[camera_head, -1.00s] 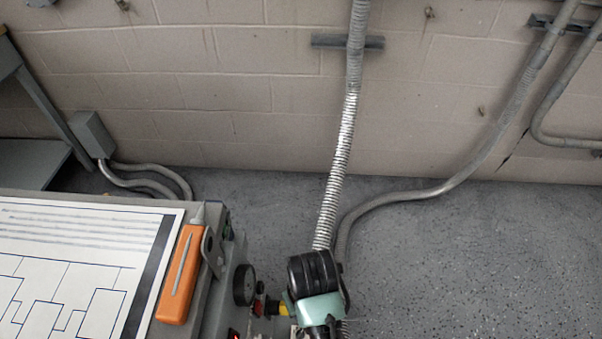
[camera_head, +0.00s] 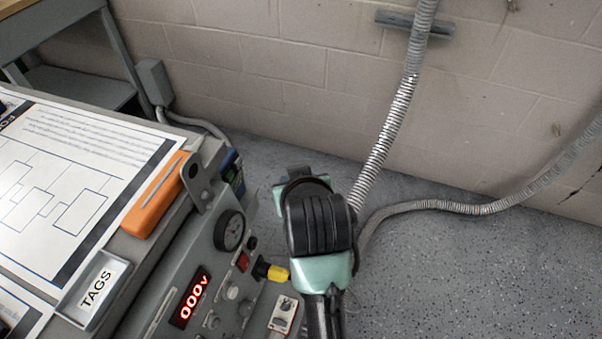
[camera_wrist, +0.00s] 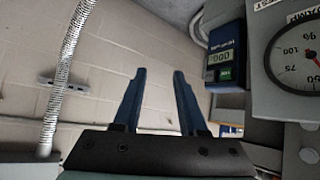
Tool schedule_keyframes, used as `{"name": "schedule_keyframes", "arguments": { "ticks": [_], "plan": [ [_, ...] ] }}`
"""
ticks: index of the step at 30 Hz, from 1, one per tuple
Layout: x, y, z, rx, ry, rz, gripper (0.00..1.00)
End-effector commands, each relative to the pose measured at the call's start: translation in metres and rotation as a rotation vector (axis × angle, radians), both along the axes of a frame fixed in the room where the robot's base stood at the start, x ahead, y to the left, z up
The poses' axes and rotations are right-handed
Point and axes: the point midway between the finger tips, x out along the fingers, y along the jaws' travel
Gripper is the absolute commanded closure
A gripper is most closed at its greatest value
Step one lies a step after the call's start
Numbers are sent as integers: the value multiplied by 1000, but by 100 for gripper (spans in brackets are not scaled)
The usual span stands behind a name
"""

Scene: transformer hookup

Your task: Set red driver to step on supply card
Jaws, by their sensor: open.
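I cannot make out a red driver in either view. No sheet can be read as the supply card. A large white printed sheet (camera_head: 62,165) with a block diagram and fine text lies on the grey bench top at the left of the head view. My gripper (camera_wrist: 157,72) is open and empty in the wrist view, its two dark blue fingers apart against the block wall. In the head view my teal and black arm stands just right of the control panel and its fingers are hidden.
An orange tool (camera_head: 153,196) and a TAGS tray (camera_head: 97,289) lie beside the sheet. A blue meter (camera_wrist: 226,55) is right of my fingers.

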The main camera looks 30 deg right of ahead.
Motion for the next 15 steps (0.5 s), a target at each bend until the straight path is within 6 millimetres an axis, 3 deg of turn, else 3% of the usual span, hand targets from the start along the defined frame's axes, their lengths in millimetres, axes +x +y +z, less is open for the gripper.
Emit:
{"name": "schedule_keyframes", "arguments": {
  "ticks": [6,15],
  "plan": [
    [12,5,17,-24,-73,16,58],
    [14,6,21,-28,-83,18,58]
  ]
}}
